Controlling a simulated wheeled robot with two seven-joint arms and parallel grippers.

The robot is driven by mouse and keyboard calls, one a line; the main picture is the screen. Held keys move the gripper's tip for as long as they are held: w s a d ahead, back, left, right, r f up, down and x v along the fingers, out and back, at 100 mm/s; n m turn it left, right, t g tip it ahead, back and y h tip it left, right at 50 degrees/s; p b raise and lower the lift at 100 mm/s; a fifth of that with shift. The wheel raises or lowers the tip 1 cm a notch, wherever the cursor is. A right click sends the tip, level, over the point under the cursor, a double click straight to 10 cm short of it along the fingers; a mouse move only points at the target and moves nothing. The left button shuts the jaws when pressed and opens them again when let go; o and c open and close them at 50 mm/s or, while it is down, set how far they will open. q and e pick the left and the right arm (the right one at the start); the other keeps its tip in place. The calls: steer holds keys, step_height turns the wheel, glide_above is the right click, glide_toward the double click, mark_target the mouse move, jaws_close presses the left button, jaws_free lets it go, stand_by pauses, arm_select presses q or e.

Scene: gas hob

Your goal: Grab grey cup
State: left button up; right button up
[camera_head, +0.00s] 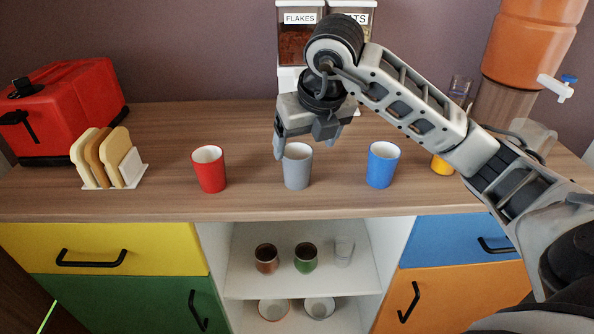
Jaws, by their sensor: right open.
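The grey cup (297,168) stands upright on the wooden counter, between a red cup (210,170) on its left and a blue cup (382,166) on its right. My right gripper (300,146) is open, just above and behind the grey cup in the picture. One finger shows at the cup's left rim; the other is near its upper right. I cannot tell whether they touch the cup. My left gripper is not in view.
A red toaster (66,108) and a rack with bread slices (128,168) are on the left. Cereal dispensers (300,35) stand behind the gripper. An orange water dispenser (535,45) and a yellow cup (441,166) are on the right. Open shelves (335,285) hold cups and bowls below.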

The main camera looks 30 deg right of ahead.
mark_target(296, 164)
steer(key=x, duration=0.8)
steer(key=shift+w+a, duration=0.2)
steer(key=shift+a, duration=0.05)
steer(key=c, duration=1.1)
